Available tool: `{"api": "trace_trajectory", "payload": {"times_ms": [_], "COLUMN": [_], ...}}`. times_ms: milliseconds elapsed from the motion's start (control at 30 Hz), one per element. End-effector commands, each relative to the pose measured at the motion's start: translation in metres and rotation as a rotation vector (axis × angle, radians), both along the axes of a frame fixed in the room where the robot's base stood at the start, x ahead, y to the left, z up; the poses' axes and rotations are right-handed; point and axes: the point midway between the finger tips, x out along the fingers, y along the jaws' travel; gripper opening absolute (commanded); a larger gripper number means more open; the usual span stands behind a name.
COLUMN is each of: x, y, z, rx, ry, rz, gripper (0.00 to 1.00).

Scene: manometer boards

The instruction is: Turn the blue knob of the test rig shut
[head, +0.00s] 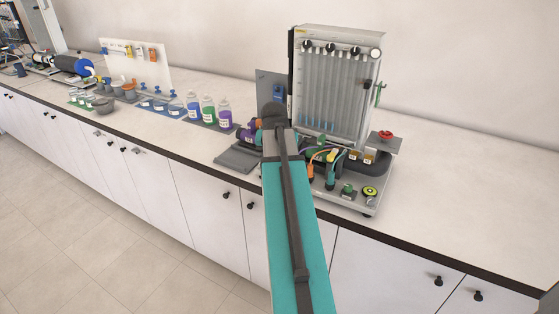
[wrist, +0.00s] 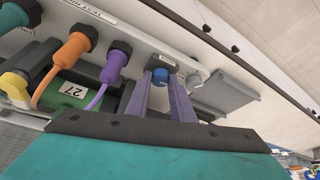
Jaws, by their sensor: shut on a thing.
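The test rig (head: 340,85) stands on the bench, a board of upright glass tubes on a pale base with plugs and cables. In the wrist view the blue knob (wrist: 160,74) shows in the rig's panel, between my fingertips. My gripper (wrist: 161,84) is shut on it, with one grey-purple finger on each side. My arm hides the knob and the gripper's tips in the head view. The knob's turned position cannot be told.
A pale grey knob (wrist: 194,79) sits just right of my right finger. Purple (wrist: 117,66) and orange (wrist: 76,46) plugs with cables are close on the left. A red knob (head: 385,134) is on the rig's right side. Bottles (head: 208,108) stand left of the rig. The bench on the right is clear.

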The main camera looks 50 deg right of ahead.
Motion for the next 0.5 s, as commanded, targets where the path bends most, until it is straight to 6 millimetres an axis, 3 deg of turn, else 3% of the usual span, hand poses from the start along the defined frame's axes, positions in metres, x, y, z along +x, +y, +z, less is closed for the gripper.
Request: {"api": "trace_trajectory", "payload": {"times_ms": [500], "x": [0.0008], "y": [0.001], "z": [-0.0004], "rx": [0.002], "ry": [0.001], "rz": [-0.126], "gripper": [0.0]}}
